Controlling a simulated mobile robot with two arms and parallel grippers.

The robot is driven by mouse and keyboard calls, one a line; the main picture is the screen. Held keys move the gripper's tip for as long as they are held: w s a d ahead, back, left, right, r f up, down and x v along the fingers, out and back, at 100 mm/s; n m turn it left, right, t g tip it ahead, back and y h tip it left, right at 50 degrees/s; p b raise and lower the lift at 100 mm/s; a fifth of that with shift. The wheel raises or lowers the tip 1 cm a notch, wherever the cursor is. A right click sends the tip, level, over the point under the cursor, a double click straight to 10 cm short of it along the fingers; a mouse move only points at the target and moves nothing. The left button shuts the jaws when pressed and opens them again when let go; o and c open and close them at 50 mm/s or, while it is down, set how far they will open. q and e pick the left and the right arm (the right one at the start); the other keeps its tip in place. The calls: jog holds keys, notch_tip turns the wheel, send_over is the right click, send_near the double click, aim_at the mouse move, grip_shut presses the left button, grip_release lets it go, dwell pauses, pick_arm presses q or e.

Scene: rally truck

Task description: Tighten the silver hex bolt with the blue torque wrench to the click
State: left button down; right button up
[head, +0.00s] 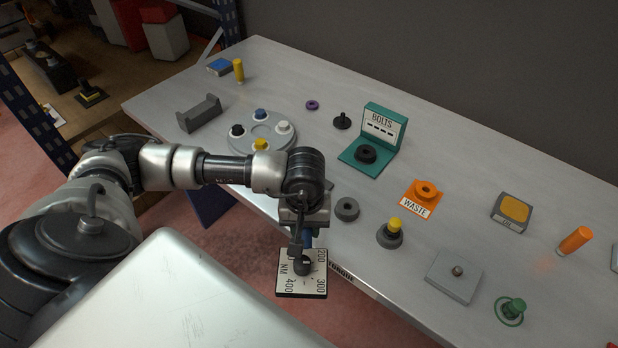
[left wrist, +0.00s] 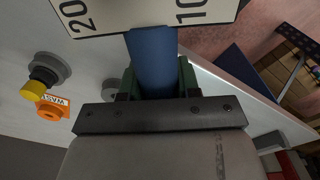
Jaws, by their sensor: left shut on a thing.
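My left gripper (head: 306,230) is shut on the blue handle of the torque wrench, over the table's front edge. The handle (left wrist: 153,60) shows clearly between the fingers (left wrist: 155,82) in the left wrist view. The wrench's white scale plate (head: 302,278), marked NM with 200, 300 and 400, is below the gripper in the head view. A round grey plate (head: 240,143) on the table carries blue, black, yellow and pale silver-white (head: 283,128) pieces. A small metallic stud (head: 457,270) stands on a square grey plate (head: 448,284) at right. I cannot tell which is the silver hex bolt.
A green BOLTS stand (head: 383,120), an orange WASTE mat (head: 410,199), a dark ring (head: 347,209) and a yellow-topped knob (head: 390,232) lie right of my arm. A grey cradle (head: 199,113) sits at left.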

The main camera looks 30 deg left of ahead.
pick_arm(q)
jog(key=shift+s+a+m, duration=0.35)
jog(key=shift+a+m, duration=0.2)
jog(key=shift+a, duration=0.2)
jog(key=shift+s+a+m, duration=0.35)
jog(key=shift+a+m, duration=0.2)
jog(key=shift+a, duration=0.2)
jog(key=a+m, duration=0.2)
jog(key=a, duration=0.1)
jog(key=shift+s, duration=0.4)
